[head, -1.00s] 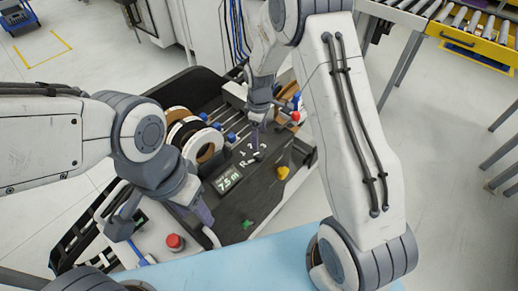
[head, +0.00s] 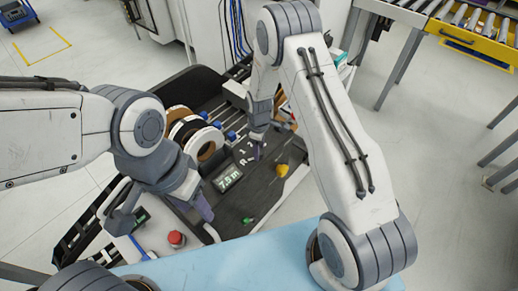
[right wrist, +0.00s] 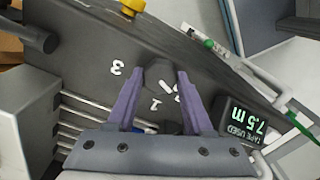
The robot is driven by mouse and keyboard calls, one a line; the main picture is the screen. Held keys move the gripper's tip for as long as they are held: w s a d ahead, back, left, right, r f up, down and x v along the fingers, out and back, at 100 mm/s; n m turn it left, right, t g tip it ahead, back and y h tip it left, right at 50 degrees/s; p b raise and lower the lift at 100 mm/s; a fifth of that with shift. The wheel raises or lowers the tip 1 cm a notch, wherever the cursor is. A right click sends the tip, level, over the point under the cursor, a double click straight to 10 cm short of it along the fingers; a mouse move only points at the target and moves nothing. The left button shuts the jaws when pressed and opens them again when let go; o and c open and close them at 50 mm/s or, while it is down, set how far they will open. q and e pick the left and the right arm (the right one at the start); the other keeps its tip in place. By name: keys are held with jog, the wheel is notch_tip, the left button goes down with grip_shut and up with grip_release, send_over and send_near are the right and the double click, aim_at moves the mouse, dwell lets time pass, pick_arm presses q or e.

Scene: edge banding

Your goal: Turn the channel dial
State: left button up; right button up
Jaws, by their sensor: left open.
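The channel dial (right wrist: 160,74) is a dark knob with a white pointer mark on the dark panel, with white characters, including 3 and 2, around it. My right gripper (right wrist: 160,82) has its two purple fingers on either side of the dial; I cannot tell whether they touch it. In the head view the right gripper (head: 258,150) is low over the panel and hides the dial. My left gripper (head: 200,205) is open and empty, over the near left part of the machine, away from the dial.
A display (head: 228,179) reads 7.5 m, left of the dial. A yellow knob (head: 282,170), a green control (head: 248,220) and a red button (head: 177,239) are nearby. Tape rolls (head: 200,142) stand behind. A light blue surface (head: 240,265) lies in front.

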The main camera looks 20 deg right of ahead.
grip_shut()
jog(key=shift+m, duration=0.3)
jog(key=m+b, duration=0.1)
jog(key=m, duration=0.2)
jog(key=m+b, duration=0.1)
jog(key=m, duration=0.4)
dwell(0.3)
jog(key=o, duration=0.9)
grip_release()
jog(key=shift+o, duration=0.2)
jog(key=shift+r, duration=0.1)
